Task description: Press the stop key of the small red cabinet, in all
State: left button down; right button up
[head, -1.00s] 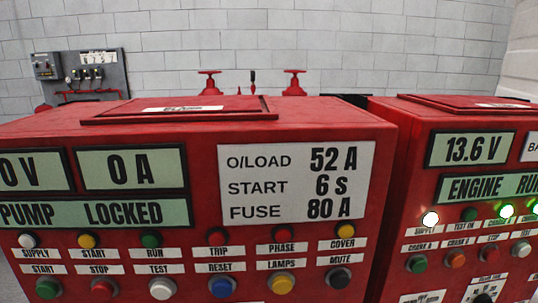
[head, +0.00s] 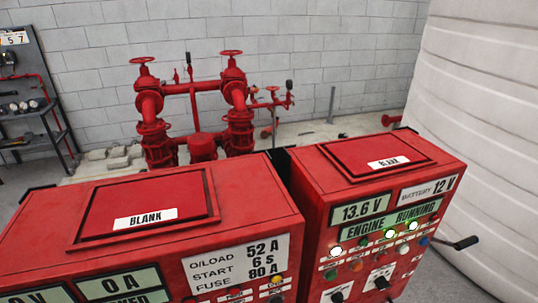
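Two red cabinets stand side by side. The right one (head: 316,195) looks the narrower; its display reads 13.6 V, BATTERY 12 V and ENGINE RUNNING. Lit lamps (head: 390,234) and a row of coloured keys (head: 357,265) show on its sloping front. The key labels are too small to read now; a second ago a label like STOP showed under a red key in this row. The wider left cabinet (head: 40,225) reads O/LOAD 52 A, START 6 s, FUSE 80 A; its lower keys are cut off by the frame. Neither gripper is in view.
A black lever (head: 466,243) juts from the right cabinet's right side. Red pump pipework with handwheels (head: 232,75) stands behind. A large pale ribbed tank (head: 480,130) fills the right. A grey rack (head: 30,110) stands at the far left. A narrow dark gap separates the cabinets.

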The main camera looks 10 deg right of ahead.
aim_at(382, 257)
jog(key=z, duration=1.25)
